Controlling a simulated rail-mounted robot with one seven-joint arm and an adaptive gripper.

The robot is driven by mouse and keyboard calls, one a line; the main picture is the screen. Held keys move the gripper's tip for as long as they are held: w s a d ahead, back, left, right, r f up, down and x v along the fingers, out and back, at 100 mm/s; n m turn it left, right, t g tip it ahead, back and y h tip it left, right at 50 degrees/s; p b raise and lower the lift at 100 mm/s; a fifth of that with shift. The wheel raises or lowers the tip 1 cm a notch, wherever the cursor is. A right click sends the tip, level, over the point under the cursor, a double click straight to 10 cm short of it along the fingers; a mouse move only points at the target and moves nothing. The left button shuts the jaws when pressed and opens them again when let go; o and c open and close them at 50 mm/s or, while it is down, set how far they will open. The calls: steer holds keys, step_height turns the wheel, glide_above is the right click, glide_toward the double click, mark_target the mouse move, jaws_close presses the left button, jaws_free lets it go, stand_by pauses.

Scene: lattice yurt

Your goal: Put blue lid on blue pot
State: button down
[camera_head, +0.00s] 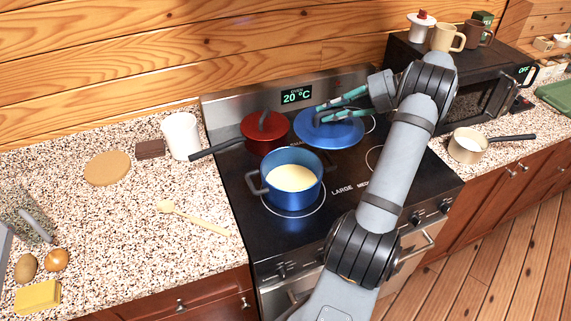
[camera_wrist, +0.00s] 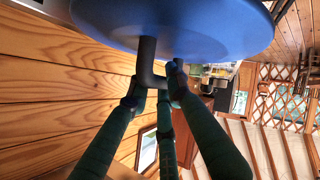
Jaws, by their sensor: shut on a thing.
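The blue lid (camera_head: 330,131) is in my gripper (camera_head: 322,106), over the back right of the stove in the head view. My gripper is shut on the lid's dark handle (camera_wrist: 147,58), and the wide blue lid (camera_wrist: 175,22) fills the top of the wrist view. The blue pot (camera_head: 291,194) stands upright on the front left burner, open, with a pale creamy liquid inside. The lid is behind and to the right of the pot, apart from it. How high the lid is above the stove is hard to tell.
A red lidded pan (camera_head: 264,131) stands behind the blue pot, its handle pointing left. A black microwave (camera_head: 462,97) with mugs on top is at the right. A small saucepan (camera_head: 467,147) sits on the right counter. A wooden spoon (camera_head: 190,215) lies on the left counter.

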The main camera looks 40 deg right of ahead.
mark_target(304, 130)
steer(key=w+a+f, duration=0.1)
steer(key=a+f, duration=0.1)
steer(key=a, duration=0.1)
steer(key=w+a+f+p, duration=0.1)
steer(key=a+f, duration=0.1)
steer(key=a, duration=0.1)
steer(key=w+a+f+p, duration=0.1)
steer(key=a+f, duration=0.1)
steer(key=shift+w+a, duration=0.35)
steer(key=shift+a, duration=0.05)
steer(key=f, duration=0.2)
steer(key=a+f+p, duration=0.1)
steer(key=f, duration=0.2)
steer(key=shift+w+p, duration=0.2)
steer(key=shift+p, duration=0.1)
steer(key=shift+f, duration=0.55)
steer(key=c, duration=1.6)
jaws_free()
